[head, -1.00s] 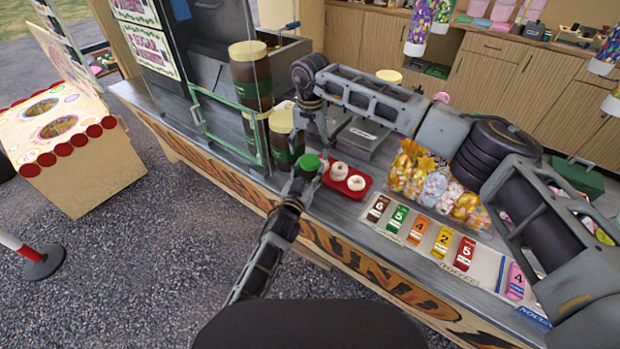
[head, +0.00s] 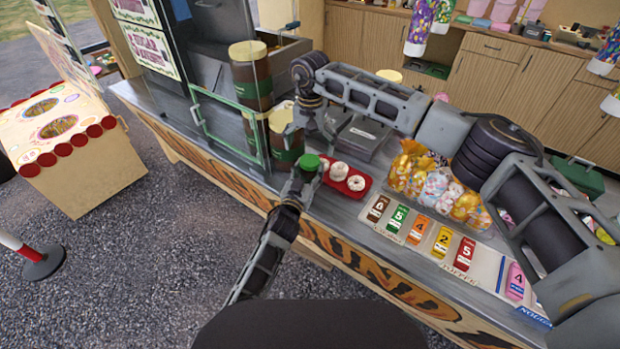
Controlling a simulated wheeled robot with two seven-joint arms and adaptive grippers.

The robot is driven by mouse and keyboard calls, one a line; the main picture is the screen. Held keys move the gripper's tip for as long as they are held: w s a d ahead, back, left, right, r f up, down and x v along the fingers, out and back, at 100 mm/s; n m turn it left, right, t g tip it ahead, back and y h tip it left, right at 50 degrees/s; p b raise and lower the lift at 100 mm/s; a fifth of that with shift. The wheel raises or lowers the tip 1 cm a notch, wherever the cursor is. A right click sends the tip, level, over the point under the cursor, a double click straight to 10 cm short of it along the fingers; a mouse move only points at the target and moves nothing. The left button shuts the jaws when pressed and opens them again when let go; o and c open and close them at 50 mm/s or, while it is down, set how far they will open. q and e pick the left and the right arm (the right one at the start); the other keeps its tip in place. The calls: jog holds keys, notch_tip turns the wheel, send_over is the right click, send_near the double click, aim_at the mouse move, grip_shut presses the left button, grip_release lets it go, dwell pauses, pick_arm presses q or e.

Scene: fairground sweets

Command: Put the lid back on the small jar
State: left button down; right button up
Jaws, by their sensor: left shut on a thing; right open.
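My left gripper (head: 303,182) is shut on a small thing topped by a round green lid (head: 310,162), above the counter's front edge. The fingers hide most of what is under the lid, so I cannot tell how the lid sits or whether the small jar is beneath it. My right gripper (head: 313,135) is open, pointing down just above and behind the green lid, apart from it. A brown jar with a pale top (head: 287,148) stands just left of the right gripper. A taller brown jar with a cream lid (head: 250,85) stands behind it.
A red tray (head: 350,192) with two white rings is right of the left gripper. A clear tub of wrapped sweets (head: 430,185) and numbered price cards (head: 420,228) lie farther right. A glass pane with a green frame (head: 222,140) stands left of the jars.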

notch_tip(320, 180, up, 7)
jog(key=shift+r, duration=0.15)
dwell(0.4)
pick_arm(q)
jog(key=c, duration=0.5)
grip_release()
jog(key=shift+s, duration=0.15)
jog(key=v, duration=1.1)
jog(key=shift+s+a, duration=0.15)
jog(key=shift+s, duration=0.2)
dwell(0.4)
